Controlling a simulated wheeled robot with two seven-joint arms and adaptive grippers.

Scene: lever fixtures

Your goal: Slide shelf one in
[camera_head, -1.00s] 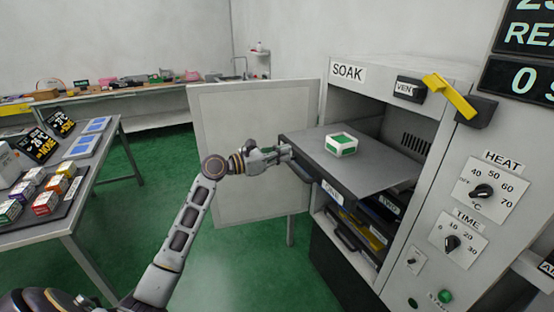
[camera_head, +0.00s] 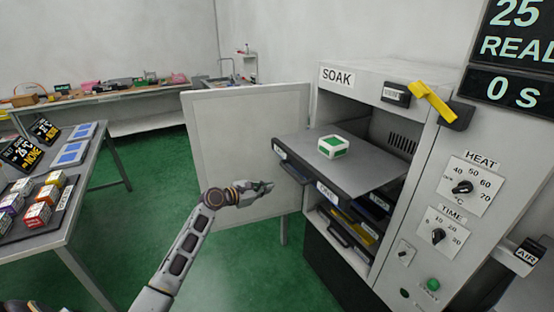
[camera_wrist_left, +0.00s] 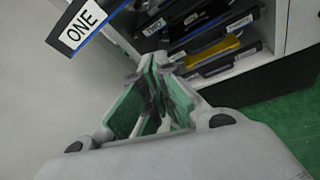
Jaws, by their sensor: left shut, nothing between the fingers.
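Shelf one (camera_head: 365,172) is a dark grey plate pulled out of the open SOAK cabinet (camera_head: 390,78). A white and green box (camera_head: 333,147) sits on it. Its front edge carries a white label, and the label reads ONE in the left wrist view (camera_wrist_left: 83,26). My left gripper (camera_head: 270,187) is shut and empty, just left of the shelf's front edge and a little lower, apart from it. Its fingers (camera_wrist_left: 155,82) also show in the left wrist view. My right gripper is not in view.
The cabinet door (camera_head: 235,140) stands open behind my left gripper. Lower shelves (camera_head: 345,228) are inside the cabinet below shelf one. A yellow lever (camera_head: 432,100) sticks out at the upper right. A table with small boxes (camera_head: 38,214) stands at the left. Green floor between is clear.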

